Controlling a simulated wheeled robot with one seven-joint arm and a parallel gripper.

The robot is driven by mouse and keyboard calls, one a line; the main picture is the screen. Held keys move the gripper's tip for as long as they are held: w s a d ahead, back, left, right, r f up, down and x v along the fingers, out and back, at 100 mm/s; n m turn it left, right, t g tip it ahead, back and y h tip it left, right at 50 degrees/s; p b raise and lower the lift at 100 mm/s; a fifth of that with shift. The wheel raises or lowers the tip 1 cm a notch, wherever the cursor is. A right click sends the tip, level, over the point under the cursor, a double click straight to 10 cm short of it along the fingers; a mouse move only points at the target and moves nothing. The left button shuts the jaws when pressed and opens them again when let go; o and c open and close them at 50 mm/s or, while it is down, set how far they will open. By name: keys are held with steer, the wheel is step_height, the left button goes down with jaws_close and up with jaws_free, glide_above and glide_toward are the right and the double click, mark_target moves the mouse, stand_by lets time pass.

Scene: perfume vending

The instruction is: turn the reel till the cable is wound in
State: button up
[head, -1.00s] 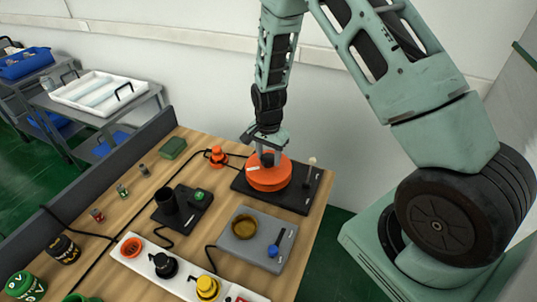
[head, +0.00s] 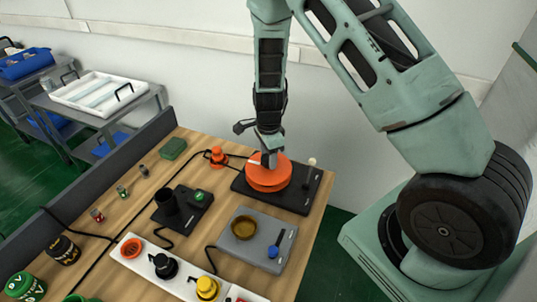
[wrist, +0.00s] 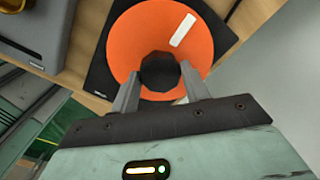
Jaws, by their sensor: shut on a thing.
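The orange reel (head: 265,178) stands on a black base plate (head: 297,199) at the far right of the table. In the wrist view, the reel's orange top (wrist: 130,48) carries a white stripe, and a dark round knob (wrist: 160,72) rises from it. My gripper (head: 269,155) is over the reel's top; in the wrist view its two fingers (wrist: 158,90) are on either side of the knob, shut on it. A black cable (head: 236,155) runs from the reel's side to an orange plug-like piece (head: 217,157) on the table.
A small lever with a pale tip (head: 311,163) stands on the base's right side. A grey unit with a brass bowl (head: 244,228), a black cup device (head: 172,207) and a white strip with sockets (head: 140,262) are nearer. A low grey wall (head: 100,172) edges the table's left.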

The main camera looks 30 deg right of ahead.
steer(key=shift+m, duration=0.4)
steer(key=o, duration=1.4)
steer(key=shift+r, duration=0.15)
step_height(320, 180, up, 17)
steer(key=shift+r+b, duration=0.1)
steer(key=shift+b, duration=1.1)
steer(key=s+a+n+y+b, duration=0.2)
steer(key=s+a+n+b, duration=0.1)
steer(key=s+a+n, duration=1.3)
steer(key=s+n, duration=0.3)
steer(key=s+a+n+h+b, duration=0.1)
steer(key=s+a+n, duration=0.1)
steer(key=s+n, duration=0.2)
steer(key=s+a+n, duration=0.1)
steer(key=s+n, duration=0.3)
steer(key=n, duration=0.1)
steer(key=shift+s+a+f+b, duration=0.3)
steer(key=shift+a+f+b, duration=0.05)
steer(key=shift+a, duration=0.05)
